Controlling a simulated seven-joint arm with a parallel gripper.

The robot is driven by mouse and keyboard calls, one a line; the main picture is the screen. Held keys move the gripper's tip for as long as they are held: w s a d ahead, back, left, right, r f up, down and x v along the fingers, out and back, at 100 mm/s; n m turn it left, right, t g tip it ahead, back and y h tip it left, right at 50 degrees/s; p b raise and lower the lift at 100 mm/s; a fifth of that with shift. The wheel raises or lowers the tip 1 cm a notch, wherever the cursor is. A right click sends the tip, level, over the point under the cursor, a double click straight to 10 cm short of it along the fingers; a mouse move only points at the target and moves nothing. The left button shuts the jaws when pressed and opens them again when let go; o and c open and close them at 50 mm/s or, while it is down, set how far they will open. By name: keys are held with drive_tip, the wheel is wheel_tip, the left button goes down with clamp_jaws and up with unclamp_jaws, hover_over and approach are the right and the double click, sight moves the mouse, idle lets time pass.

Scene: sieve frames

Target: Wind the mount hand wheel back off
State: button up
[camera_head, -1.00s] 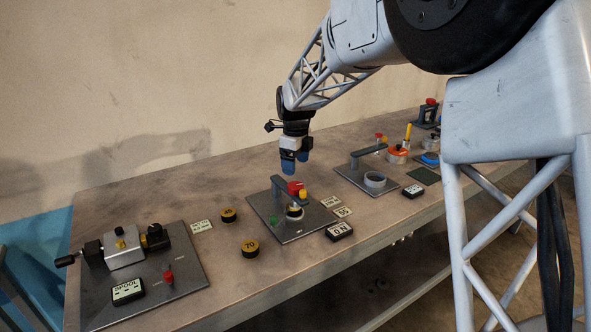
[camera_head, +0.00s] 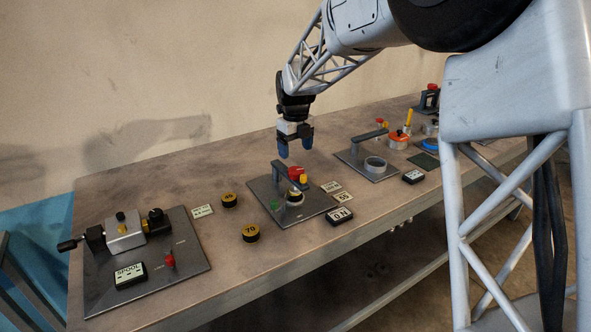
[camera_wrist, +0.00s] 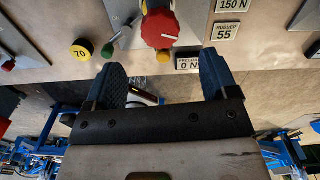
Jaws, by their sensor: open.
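The red scalloped hand wheel (camera_head: 297,173) sits at the top of a grey arm on the middle base plate (camera_head: 265,190). It shows large in the wrist view (camera_wrist: 160,29), just beyond the fingertips, with a white pointer mark on it. My gripper (camera_head: 295,146) hangs above the wheel, with a gap between them. Its two blue fingers are apart and empty in the wrist view (camera_wrist: 162,72). The wheel is not between the fingers.
A green-tipped lever (camera_wrist: 112,36) and a yellow knob (camera_head: 303,179) are close to the wheel. Yellow-topped discs (camera_head: 251,232) lie to its left. A spool fixture (camera_head: 125,235) stands far left, and a ring fixture (camera_head: 374,164) stands to the right.

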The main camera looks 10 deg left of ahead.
sight(295, 170)
drive_tip(key=shift+f, duration=0.15)
drive_tip(key=shift+f, duration=3.75)
drive_tip(key=shift+c, duration=0.3)
drive_tip(key=c, duration=0.9)
drive_tip(key=shift+n, duration=0.3)
drive_tip(key=n, duration=0.2)
drive_tip(key=shift+n, duration=0.4)
drive_tip(key=shift+r+n, duration=0.1)
drive_tip(key=shift+n, duration=1.3)
